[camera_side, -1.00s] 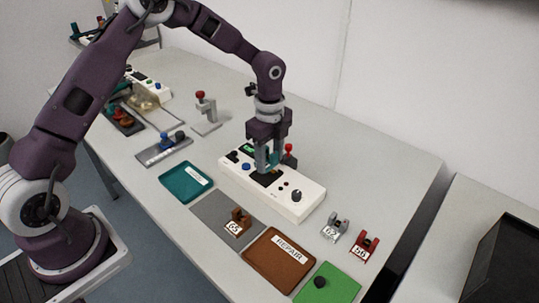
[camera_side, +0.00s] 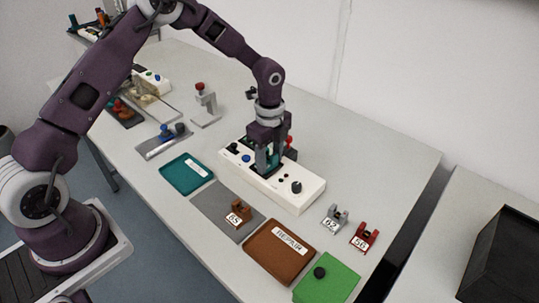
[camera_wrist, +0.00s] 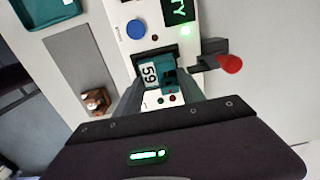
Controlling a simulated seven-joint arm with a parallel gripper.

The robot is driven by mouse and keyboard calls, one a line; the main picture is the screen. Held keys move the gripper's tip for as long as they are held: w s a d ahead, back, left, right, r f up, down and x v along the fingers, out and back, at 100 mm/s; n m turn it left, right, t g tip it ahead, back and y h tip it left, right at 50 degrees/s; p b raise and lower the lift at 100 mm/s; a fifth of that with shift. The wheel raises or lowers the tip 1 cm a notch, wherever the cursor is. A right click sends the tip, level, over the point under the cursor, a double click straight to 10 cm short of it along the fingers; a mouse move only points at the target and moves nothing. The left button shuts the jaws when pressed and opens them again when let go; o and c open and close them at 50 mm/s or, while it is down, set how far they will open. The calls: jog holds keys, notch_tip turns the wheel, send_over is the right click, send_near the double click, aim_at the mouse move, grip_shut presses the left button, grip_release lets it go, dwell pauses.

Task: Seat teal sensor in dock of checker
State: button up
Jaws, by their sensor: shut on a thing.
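The teal sensor (camera_wrist: 169,75), with a white number label, is between the fingers of my gripper (camera_wrist: 165,88) in the wrist view. My gripper is shut on it, low over the white checker (camera_side: 312,189). The sensor is at the checker's black dock (camera_wrist: 150,52), which it and the fingers largely cover. I cannot tell whether it is fully down in the dock. In the side view my gripper (camera_side: 267,168) hides most of the sensor and the dock. The checker has a blue button (camera_wrist: 136,29), a lit green display (camera_wrist: 179,10) and a green light.
A red-tipped lever (camera_wrist: 229,64) stands close beside the gripper. A teal tray (camera_side: 180,184), a grey mat (camera_side: 212,207) with a brown part (camera_side: 241,209), a REPAIR tray (camera_side: 276,265) and a green block (camera_side: 335,283) lie in front. Grey (camera_side: 335,217) and red (camera_side: 364,236) parts stand right.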

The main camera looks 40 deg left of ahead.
jog(key=o, duration=1.4)
jog(key=shift+w+r, duration=0.1)
notch_tip(320, 180, up, 5)
jog(key=shift+r, duration=1.9)
